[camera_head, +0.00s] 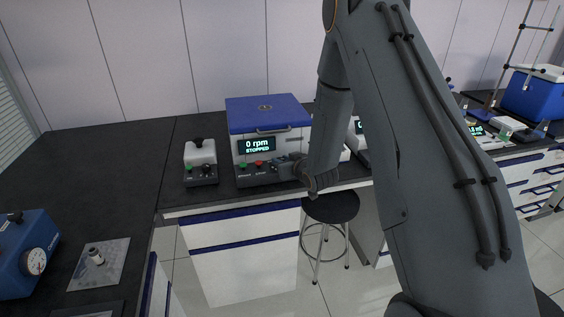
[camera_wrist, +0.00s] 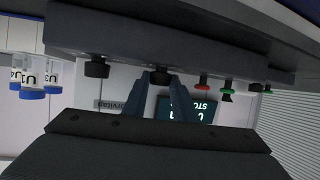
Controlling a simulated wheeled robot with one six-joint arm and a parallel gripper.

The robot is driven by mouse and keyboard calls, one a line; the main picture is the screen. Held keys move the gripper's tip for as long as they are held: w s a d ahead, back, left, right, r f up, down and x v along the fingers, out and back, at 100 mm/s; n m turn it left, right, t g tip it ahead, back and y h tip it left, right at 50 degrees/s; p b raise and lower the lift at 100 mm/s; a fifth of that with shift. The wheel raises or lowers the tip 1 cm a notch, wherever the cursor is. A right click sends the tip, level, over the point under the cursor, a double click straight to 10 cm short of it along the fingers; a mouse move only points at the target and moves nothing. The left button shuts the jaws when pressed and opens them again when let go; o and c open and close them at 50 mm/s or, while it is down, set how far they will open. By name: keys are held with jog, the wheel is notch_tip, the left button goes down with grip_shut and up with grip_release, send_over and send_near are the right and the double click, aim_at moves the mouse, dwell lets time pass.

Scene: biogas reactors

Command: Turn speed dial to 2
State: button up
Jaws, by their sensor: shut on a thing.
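The machine (camera_head: 265,103) with a blue lid stands on the dark bench, its display (camera_head: 257,145) reading "0 rpm STOPPED". My gripper (camera_head: 284,167) reaches its front control strip from the right and covers the dials there. In the wrist view, which is upside down, my two gripper fingers (camera_wrist: 160,88) are shut on a black dial (camera_wrist: 160,76), between the red button (camera_wrist: 203,84) and another black dial (camera_wrist: 97,67). The dial's pointer and scale are not readable, so I cannot tell its setting.
A green button (camera_wrist: 228,88) sits beyond the red one. A small grey-and-white device (camera_head: 201,165) stands left of the machine. Tubes with blue caps (camera_wrist: 32,93) show at the wrist view's left. A stool (camera_head: 330,207) stands below the bench. The left bench (camera_head: 90,165) is mostly clear.

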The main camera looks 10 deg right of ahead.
jog(key=shift+a, duration=0.15)
jog(key=m+h+b, duration=0.1)
jog(key=h, duration=0.1)
jog(key=m+h+b, duration=0.1)
jog(key=m, duration=0.1)
jog(key=shift+a+h, duration=0.3)
jog(key=shift+h, duration=0.1)
jog(key=m+h+b, duration=0.1)
jog(key=m+h, duration=0.1)
jog(key=shift+a+m+h, duration=0.15)
jog(key=shift+m+h, duration=0.15)
jog(key=shift+h, duration=0.1)
jog(key=m+g+h, duration=0.1)
jog(key=m+h, duration=0.1)
jog(key=m+g+h, duration=0.1)
jog(key=m+h, duration=0.1)
jog(key=m+g+h, duration=0.1)
jog(key=m, duration=0.1)
jog(key=shift+w+a+g+h, duration=0.2)
jog(key=shift+w+g+h, duration=0.05)
jog(key=shift+g+h, duration=0.15)
jog(key=o, duration=1)
jog(key=shift+o, duration=0.2)
